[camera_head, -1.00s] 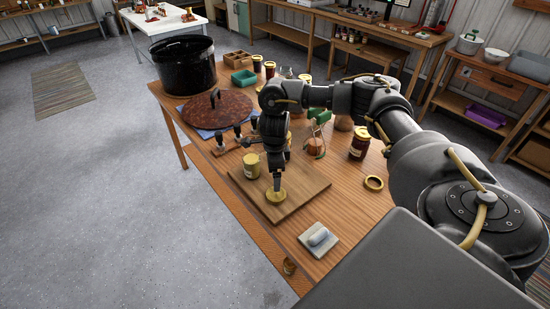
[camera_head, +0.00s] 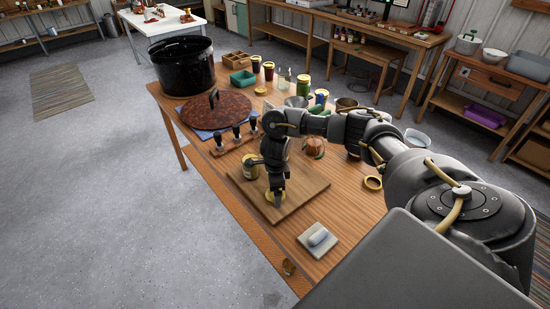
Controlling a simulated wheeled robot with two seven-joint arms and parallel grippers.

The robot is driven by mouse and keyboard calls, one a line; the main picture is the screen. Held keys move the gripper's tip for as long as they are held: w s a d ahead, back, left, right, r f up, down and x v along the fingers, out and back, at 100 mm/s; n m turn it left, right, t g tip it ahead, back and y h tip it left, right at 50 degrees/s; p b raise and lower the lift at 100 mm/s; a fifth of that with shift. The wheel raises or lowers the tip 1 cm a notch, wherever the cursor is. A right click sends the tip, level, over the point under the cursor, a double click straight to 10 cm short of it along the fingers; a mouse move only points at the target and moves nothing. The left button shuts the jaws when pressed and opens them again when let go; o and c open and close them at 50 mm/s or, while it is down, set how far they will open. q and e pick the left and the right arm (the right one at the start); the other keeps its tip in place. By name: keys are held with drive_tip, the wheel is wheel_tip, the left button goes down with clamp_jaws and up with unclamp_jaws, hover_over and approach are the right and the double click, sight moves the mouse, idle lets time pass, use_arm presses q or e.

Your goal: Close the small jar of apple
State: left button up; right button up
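A small jar (camera_head: 250,168) with a pale body stands upright on the left part of a wooden board (camera_head: 308,182). Its top is too small to read clearly. A round gold lid (camera_head: 269,195) lies flat on the board, nearer than the jar. My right gripper (camera_head: 277,200), on the arm from the right, points straight down at the lid and covers part of it. Its fingers reach the lid's height, but whether they are shut on it is too small to tell. My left gripper is not in view.
A white block on a tile (camera_head: 318,238) is near the front edge. A tool rack (camera_head: 235,138), a brown round lid (camera_head: 217,109) and a black pot (camera_head: 184,66) stand behind. Several jars fill the back.

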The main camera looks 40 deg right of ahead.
drive_tip(key=shift+f, duration=0.8)
drive_tip(key=c, duration=1.1)
drive_tip(key=shift+o, duration=0.2)
drive_tip(key=shift+w+r, duration=0.1)
